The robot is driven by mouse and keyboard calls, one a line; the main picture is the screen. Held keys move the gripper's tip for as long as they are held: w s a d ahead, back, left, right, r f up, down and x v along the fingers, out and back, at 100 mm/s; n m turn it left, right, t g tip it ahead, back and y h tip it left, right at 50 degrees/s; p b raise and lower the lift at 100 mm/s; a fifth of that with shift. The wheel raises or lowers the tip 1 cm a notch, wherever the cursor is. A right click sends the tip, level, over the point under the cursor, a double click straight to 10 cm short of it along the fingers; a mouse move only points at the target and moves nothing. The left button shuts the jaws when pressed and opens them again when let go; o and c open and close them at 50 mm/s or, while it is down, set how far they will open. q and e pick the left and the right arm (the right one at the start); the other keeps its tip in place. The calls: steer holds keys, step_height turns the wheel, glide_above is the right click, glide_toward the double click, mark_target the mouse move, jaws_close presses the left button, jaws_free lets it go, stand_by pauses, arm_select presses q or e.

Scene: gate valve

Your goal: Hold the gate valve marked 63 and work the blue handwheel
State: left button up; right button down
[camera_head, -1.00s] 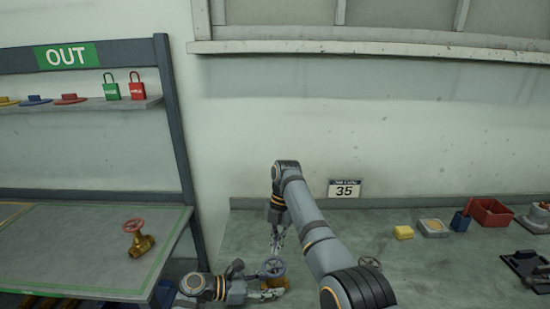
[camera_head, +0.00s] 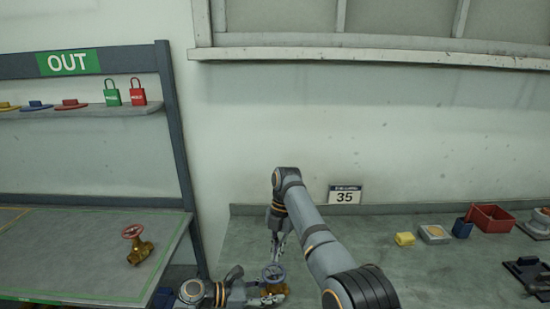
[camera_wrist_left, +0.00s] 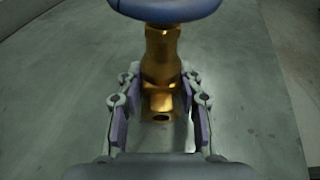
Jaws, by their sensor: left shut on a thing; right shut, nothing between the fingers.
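The gate valve has a brass body (camera_wrist_left: 160,75) and a blue handwheel (camera_wrist_left: 165,8) on top, cut off by the upper edge of the left wrist view. In the head view the blue handwheel (camera_head: 272,272) is near the bottom middle, with the brass body partly hidden below it. My left gripper (camera_wrist_left: 160,112) is shut on the brass body, one finger on each side, and the valve stands upright. My right gripper (camera_head: 277,252) is shut and empty, pointing down just above the handwheel; I cannot tell whether it touches. The 63 marking cannot be read.
A brass valve with a red handwheel (camera_head: 134,232) lies on the left table under the OUT sign (camera_head: 69,62). A sign (camera_head: 345,195) reading 35 stands at the wall. The bench (camera_head: 440,270) is clear mid-right.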

arm_select(q)
steer(key=o, duration=0.9)
steer(key=shift+o, duration=0.2)
